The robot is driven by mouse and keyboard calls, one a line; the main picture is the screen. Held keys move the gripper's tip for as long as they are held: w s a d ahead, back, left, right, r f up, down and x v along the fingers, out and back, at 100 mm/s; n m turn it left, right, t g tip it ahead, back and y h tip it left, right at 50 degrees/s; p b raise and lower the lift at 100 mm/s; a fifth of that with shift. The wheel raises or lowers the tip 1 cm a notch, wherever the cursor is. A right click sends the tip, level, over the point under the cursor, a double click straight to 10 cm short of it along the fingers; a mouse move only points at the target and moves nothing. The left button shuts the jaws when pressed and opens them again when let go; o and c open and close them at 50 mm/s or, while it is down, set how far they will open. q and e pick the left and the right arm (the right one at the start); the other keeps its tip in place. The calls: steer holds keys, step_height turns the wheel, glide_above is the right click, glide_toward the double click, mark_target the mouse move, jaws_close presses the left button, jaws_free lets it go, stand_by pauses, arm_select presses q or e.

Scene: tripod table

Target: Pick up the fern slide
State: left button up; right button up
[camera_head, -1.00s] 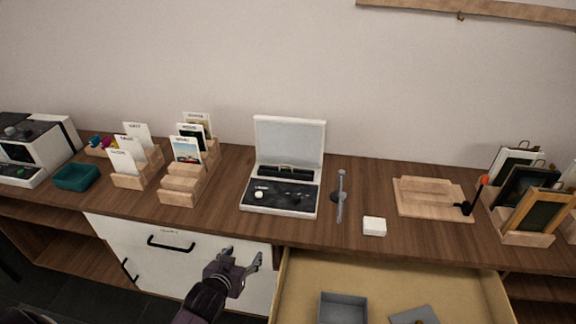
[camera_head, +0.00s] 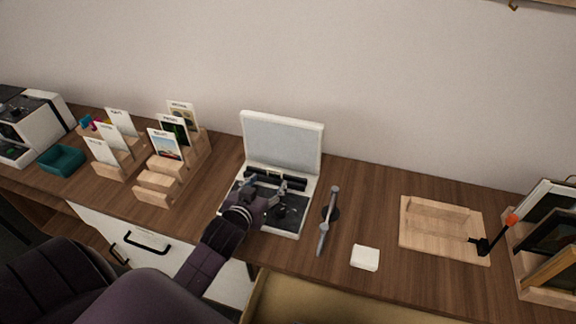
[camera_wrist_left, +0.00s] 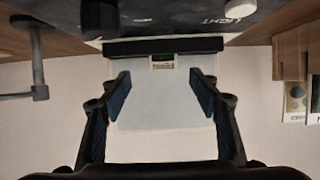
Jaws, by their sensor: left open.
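My left gripper (camera_head: 266,186) is open and empty over the black slot bar of the white light box (camera_head: 305,192), in front of its raised pale screen (camera_head: 283,143). In the left wrist view its fingers (camera_wrist_left: 160,88) stand apart on both sides of a small label (camera_wrist_left: 163,62) at the slot bar (camera_wrist_left: 163,47). The label seems to read FERN, upside down, but it is tiny. The rest of that slide is hard to make out against the pale screen. The head view does not show the slide clearly, as my gripper is close to it. My right gripper is out of view.
Wooden racks with picture cards (camera_head: 163,144) and white cards (camera_head: 103,153) stand left, beside a teal tray (camera_head: 62,160). A metal stand (camera_head: 328,222), a white block (camera_head: 365,258) and a wooden tray (camera_head: 412,250) are right. An open drawer (camera_head: 262,297) lies below.

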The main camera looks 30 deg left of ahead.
mark_target(274, 171)
arm_select(q)
steer(key=shift+w+a, duration=0.1)
steer(key=shift+w, duration=0.25)
steer(key=shift+w+a+f+p, duration=0.15)
steer(key=shift+w+a+p, duration=0.15)
steer(key=shift+w, duration=0.25)
steer(key=shift+w+a+f+p, duration=0.15)
steer(key=shift+w+a, duration=0.1)
steer(key=shift+w, duration=0.3)
steer(key=x, duration=0.3)
steer(key=shift+w+f, duration=0.1)
steer(key=shift+w, duration=0.15)
steer(key=c, duration=0.9)
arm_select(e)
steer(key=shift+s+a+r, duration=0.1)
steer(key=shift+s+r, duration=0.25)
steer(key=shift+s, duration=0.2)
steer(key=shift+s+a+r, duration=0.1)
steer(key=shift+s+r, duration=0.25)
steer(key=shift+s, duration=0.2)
